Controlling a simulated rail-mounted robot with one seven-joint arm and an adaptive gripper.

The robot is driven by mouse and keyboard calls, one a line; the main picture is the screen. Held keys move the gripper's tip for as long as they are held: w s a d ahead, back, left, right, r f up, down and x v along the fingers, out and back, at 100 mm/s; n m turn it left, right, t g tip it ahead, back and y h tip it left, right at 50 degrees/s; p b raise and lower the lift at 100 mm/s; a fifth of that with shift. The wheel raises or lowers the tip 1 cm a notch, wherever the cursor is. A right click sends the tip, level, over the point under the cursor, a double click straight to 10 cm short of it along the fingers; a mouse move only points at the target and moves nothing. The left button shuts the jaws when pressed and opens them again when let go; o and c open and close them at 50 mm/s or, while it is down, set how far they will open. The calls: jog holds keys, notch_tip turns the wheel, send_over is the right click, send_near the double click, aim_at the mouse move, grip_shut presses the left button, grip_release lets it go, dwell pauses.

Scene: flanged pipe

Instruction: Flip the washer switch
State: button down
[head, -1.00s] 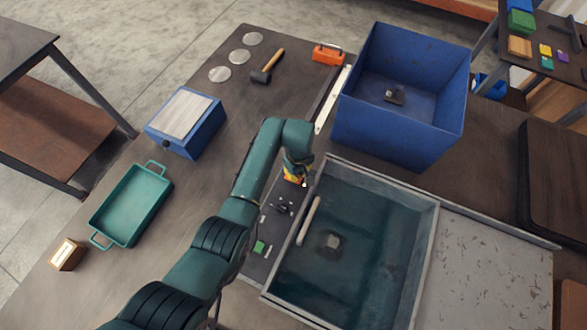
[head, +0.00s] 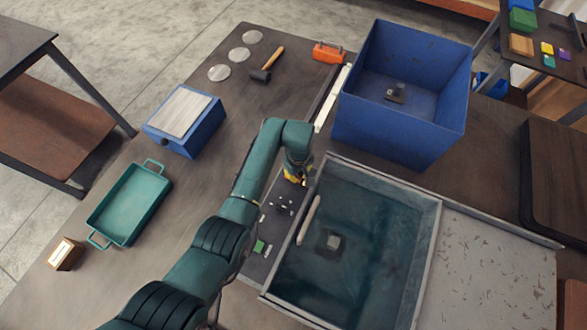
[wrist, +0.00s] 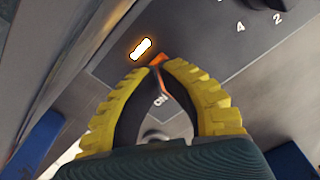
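The dark washer panel (head: 256,268) is a strip along the left side of the water basin in the head view. In the wrist view the panel (wrist: 205,72) shows a lit white indicator (wrist: 141,48), an "ON" label and the numbers 4 and 2. The orange switch (wrist: 160,59) shows at and between my fingertips, partly hidden by them. My gripper (wrist: 158,68) has yellow ribbed fingers with the tips drawn together at the switch. I cannot tell whether they pinch it. In the head view my gripper (head: 297,178) is low over the panel's far end.
The water-filled basin (head: 432,240) stands right of the panel, with a tall blue bin (head: 395,135) behind it. A blue box (head: 186,122), a teal tray (head: 128,205), a hammer (head: 267,66) and an orange case (head: 328,52) are on the table.

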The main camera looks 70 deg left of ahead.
jog(key=shift+f, duration=0.4)
notch_tip(320, 180, up, 7)
jog(key=p, duration=0.6)
jog(key=shift+r+p, duration=0.15)
jog(key=shift+p, duration=0.25)
